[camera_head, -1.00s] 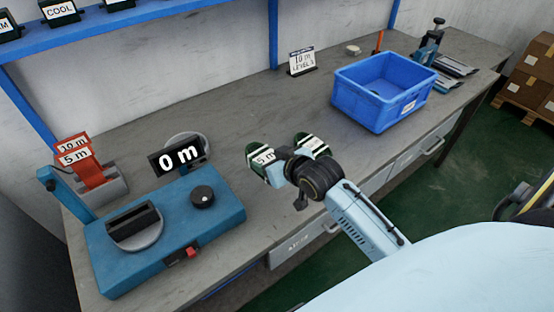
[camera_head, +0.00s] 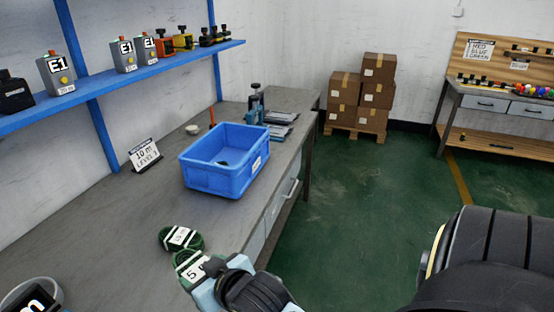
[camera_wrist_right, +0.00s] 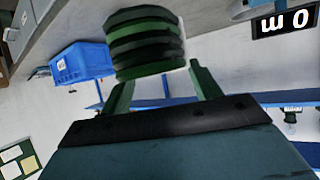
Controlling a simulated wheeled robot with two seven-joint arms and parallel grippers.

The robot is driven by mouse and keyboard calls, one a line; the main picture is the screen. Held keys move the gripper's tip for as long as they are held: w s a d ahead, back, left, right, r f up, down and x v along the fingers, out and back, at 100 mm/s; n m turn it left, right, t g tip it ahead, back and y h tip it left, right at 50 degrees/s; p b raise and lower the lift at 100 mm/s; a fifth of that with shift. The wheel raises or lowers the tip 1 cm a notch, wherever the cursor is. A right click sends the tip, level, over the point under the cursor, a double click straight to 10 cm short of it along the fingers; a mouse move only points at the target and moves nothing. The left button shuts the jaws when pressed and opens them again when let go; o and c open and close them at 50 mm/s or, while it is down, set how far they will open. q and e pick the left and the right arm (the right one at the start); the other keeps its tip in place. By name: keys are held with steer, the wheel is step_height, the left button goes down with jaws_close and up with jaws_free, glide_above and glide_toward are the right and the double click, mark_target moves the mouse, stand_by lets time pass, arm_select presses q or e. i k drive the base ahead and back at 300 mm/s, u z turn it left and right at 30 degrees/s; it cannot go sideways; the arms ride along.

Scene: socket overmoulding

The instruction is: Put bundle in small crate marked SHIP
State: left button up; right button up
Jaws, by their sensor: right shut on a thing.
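My right gripper (camera_head: 203,284) is shut on a dark green cable bundle with a white label starting with 5, near the front edge of the workbench. The held bundle (camera_head: 184,258) also shows between the green fingers in the right wrist view (camera_wrist_right: 146,45). My left gripper is not in view.
A sign reading 10 m, LEVEL 3 (camera_head: 145,154) stands at the wall behind. A blue clamp-like tool (camera_head: 255,103) and grey flat parts (camera_head: 283,117) lie beyond the crate. Bare bench (camera_head: 135,210) separates the bundles from the crate. A blue shelf (camera_head: 110,90) hangs above.

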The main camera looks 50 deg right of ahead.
mark_target(239, 158)
steer(key=z, duration=2.5)
steer(key=i, duration=3.6)
steer(key=u, duration=4.1)
steer(key=i, duration=0.25)
steer(key=u, duration=0.2)
